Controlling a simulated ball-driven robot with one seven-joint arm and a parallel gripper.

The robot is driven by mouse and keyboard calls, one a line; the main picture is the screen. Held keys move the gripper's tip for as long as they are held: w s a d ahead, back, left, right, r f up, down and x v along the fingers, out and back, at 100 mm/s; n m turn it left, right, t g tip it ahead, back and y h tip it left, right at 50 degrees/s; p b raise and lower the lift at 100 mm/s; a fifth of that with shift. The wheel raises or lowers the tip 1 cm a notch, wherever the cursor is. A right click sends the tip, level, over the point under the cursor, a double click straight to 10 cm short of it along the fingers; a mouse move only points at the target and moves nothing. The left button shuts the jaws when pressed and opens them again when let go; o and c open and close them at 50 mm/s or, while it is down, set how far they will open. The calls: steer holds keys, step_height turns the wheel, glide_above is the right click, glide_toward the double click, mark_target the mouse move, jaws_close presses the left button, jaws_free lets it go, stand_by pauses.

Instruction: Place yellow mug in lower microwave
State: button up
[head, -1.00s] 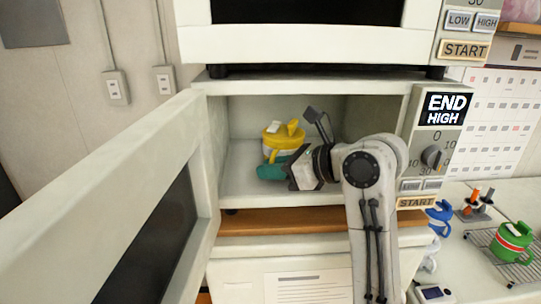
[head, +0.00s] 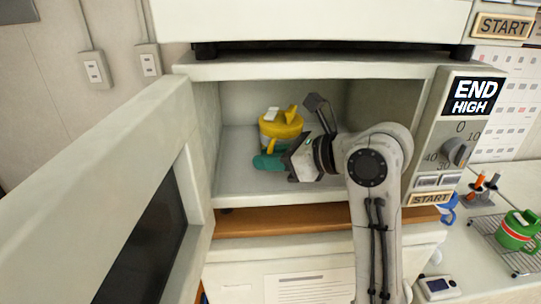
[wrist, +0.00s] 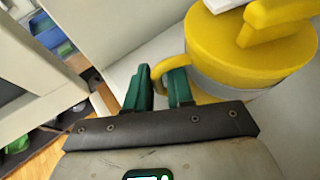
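The yellow mug (head: 281,129), with a lid, a raised knob and a pale band, is inside the lower microwave (head: 318,67). It looks upright, near the left part of the cavity. My gripper (head: 268,161) reaches in from the right. In the wrist view the mug (wrist: 250,45) is close at the upper right. Its handle passes between the green fingers of my gripper (wrist: 160,88), which are close together around it. The mug's base is hidden, so I cannot tell whether it touches the cavity floor.
The microwave door (head: 110,185) stands open at the left. The control panel (head: 460,135) is at the right. An upper microwave (head: 320,22) sits above. A green mug (head: 515,230) stands on a wire rack at the right. Free floor lies around the mug.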

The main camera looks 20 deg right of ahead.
steer(key=o, duration=0.3)
steer(key=b+v, duration=0.1)
steer(key=v, duration=1.1)
steer(key=shift+s+r, duration=0.1)
